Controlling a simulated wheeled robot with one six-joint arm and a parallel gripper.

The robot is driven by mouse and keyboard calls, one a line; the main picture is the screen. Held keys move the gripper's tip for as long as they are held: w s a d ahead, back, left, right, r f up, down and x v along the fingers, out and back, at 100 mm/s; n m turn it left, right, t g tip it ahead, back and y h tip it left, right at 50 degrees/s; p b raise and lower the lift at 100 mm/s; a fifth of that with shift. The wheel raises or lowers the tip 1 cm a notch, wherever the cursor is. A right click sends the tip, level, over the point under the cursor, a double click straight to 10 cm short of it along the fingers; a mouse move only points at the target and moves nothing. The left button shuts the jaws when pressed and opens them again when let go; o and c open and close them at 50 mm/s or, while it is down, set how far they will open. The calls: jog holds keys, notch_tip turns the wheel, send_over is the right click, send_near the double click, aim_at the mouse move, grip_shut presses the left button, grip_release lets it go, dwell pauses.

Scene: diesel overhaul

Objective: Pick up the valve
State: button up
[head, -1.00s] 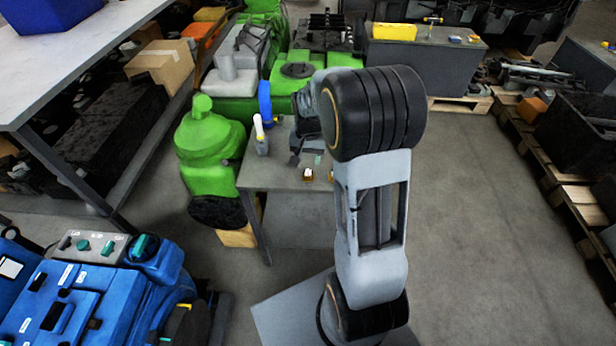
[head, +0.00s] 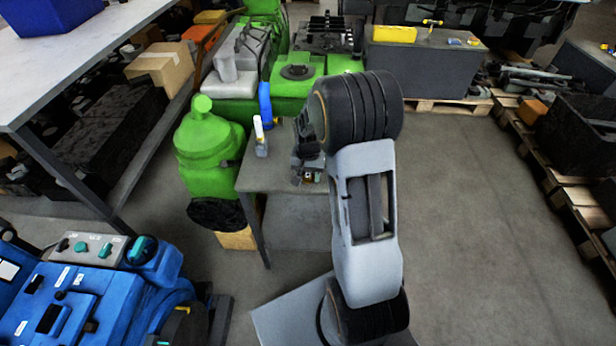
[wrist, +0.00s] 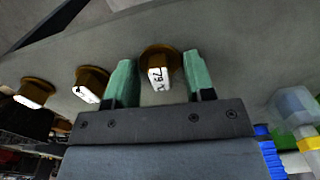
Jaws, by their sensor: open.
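Several brass-brown valves with white labels stand in a row on the grey table in the wrist view. One valve (wrist: 160,66), its label seeming to read 79, is between the green fingertips of my open gripper (wrist: 160,82). The fingers stand on either side of it, and I cannot tell whether they touch it. A second valve (wrist: 90,84) is just left of the left finger, and a third valve (wrist: 35,92) is farther left. In the head view my gripper (head: 309,178) is low at the tabletop, and the valves there are small and mostly hidden by it.
The grey table (head: 262,182) also carries a white-topped bottle (head: 260,136) and a blue item (head: 265,102) left of my gripper. A green machine part (head: 208,150) stands against the table's left side. Open floor (head: 470,230) lies to the right.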

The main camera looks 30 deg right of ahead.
jog(key=shift+c, duration=0.5)
jog(key=c, duration=0.5)
jog(key=shift+r, duration=0.15)
